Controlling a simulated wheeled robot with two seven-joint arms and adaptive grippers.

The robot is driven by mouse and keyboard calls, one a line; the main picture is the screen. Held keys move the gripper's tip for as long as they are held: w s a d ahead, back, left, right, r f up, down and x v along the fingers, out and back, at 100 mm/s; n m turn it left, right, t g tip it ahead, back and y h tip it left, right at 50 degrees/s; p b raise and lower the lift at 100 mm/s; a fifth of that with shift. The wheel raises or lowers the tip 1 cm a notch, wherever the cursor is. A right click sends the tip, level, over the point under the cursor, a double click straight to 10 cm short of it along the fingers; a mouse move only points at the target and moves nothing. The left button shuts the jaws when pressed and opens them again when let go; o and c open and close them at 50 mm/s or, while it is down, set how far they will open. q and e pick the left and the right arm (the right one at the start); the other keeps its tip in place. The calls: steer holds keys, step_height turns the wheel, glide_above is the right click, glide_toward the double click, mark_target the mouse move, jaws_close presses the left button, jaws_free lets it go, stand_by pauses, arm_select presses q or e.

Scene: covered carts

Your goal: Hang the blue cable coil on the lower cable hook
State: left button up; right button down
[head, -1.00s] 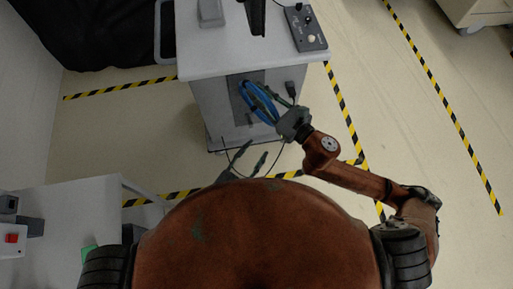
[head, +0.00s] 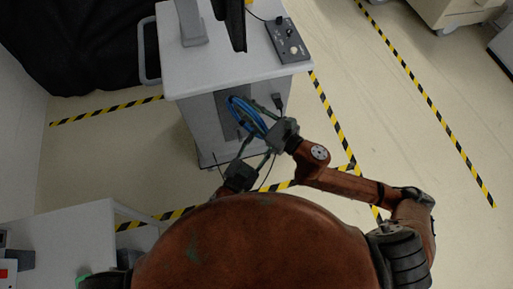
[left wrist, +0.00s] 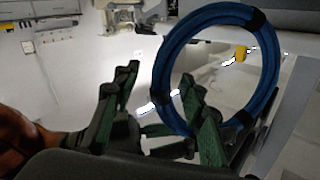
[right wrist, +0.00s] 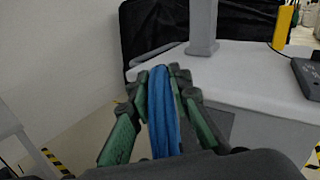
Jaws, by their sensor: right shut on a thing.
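The blue cable coil (head: 238,106) is in front of the cart's near face in the head view. My right gripper (head: 256,117) is shut on it, and the right wrist view shows the coil (right wrist: 158,105) edge-on between the fingers. In the left wrist view the coil (left wrist: 268,70) is an upright ring with dark ties. My left gripper (head: 256,150) is below the coil, its fingers spread and empty. In the left wrist view its right finger overlaps the coil's lower left rim; contact cannot be told. I cannot make out the lower cable hook.
The cart (head: 190,72) carries a grey post (head: 190,22) and a dark control box (head: 287,40) on top. A black plug (head: 278,101) hangs at its near face. A side table (head: 75,222) stands at lower left.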

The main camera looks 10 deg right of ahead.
arm_select(q)
steer(key=shift+x, duration=0.85)
arm_select(e)
steer(key=shift+r, duration=0.1)
arm_select(q)
steer(key=c, duration=0.8)
steer(key=shift+s+d, duration=0.1)
jaws_close()
steer(key=shift+r, duration=0.1)
arm_select(e)
steer(key=c, duration=1.7)
jaws_free()
